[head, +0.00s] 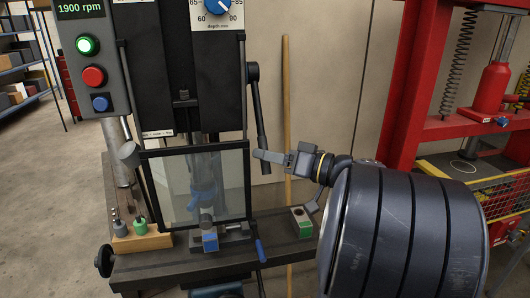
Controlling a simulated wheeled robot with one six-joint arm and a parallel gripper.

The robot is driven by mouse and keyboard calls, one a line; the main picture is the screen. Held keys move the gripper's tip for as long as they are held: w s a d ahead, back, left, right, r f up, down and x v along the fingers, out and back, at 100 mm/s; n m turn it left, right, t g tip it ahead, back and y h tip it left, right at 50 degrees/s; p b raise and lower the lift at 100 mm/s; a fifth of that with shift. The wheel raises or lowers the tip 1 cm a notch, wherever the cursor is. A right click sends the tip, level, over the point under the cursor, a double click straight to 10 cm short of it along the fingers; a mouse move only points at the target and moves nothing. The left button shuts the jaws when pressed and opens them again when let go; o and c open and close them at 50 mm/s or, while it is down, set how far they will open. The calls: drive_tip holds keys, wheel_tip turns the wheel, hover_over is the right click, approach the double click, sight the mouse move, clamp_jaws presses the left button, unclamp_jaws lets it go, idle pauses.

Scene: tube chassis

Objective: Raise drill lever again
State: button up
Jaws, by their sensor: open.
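The drill lever (259,118) is a black rod on the right side of the drill press. My gripper (262,156) reaches in from the right at the lever's lower end. It is open, and a grey finger crosses in front of the rod. I cannot tell whether it touches. The lever's tip shows just below the finger. The drill chuck (203,172) is seen through the clear guard (165,185), above a vise (236,231) on the table.
A control box (91,50) with a lit green button and a 1900 rpm display is at upper left. A red press frame (405,90) stands at right.

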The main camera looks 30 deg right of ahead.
drive_tip(key=shift+w+a, duration=0.45)
drive_tip(key=shift+w, duration=0.1)
clamp_jaws()
idle(0.4)
